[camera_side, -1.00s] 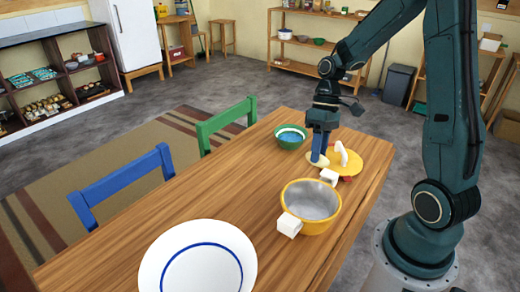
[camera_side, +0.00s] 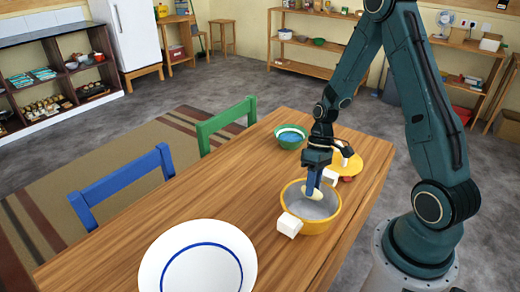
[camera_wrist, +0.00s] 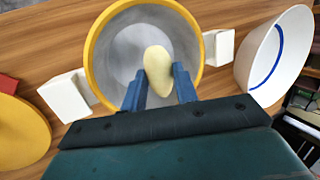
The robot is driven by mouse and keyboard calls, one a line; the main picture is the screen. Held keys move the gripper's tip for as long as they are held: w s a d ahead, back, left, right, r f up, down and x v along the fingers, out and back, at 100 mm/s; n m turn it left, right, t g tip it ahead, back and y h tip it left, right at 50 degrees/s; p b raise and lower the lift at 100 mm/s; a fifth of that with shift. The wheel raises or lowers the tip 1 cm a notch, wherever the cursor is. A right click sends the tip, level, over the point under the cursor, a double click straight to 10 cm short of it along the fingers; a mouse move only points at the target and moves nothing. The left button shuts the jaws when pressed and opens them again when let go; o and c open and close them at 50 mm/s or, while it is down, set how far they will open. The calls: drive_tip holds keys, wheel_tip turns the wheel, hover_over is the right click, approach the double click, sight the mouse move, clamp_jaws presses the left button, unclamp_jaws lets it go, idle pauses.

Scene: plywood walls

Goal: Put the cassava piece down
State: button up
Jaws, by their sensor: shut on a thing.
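The cassava piece (camera_wrist: 157,66) is pale cream and oval; in the wrist view it sits between my two blue fingertips. It also shows in the side view (camera_side: 314,194), partly hidden by my gripper. My gripper (camera_side: 312,186) is shut on it and points down over the yellow-rimmed pot (camera_side: 290,203). In the wrist view the pot (camera_wrist: 91,52) has a grey inside, and the piece shows against it. I cannot tell whether the piece touches the pot's bottom.
White blocks (camera_side: 289,225) stand at the pot's sides like handles. The wooden table (camera_side: 215,188) is clear to the left.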

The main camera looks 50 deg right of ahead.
drive_tip(key=shift+f, duration=1.9)
drive_tip(key=shift+f, duration=0.6)
drive_tip(key=o, duration=1)
drive_tip(key=shift+c, duration=0.2)
drive_tip(key=shift+r, duration=0.2)
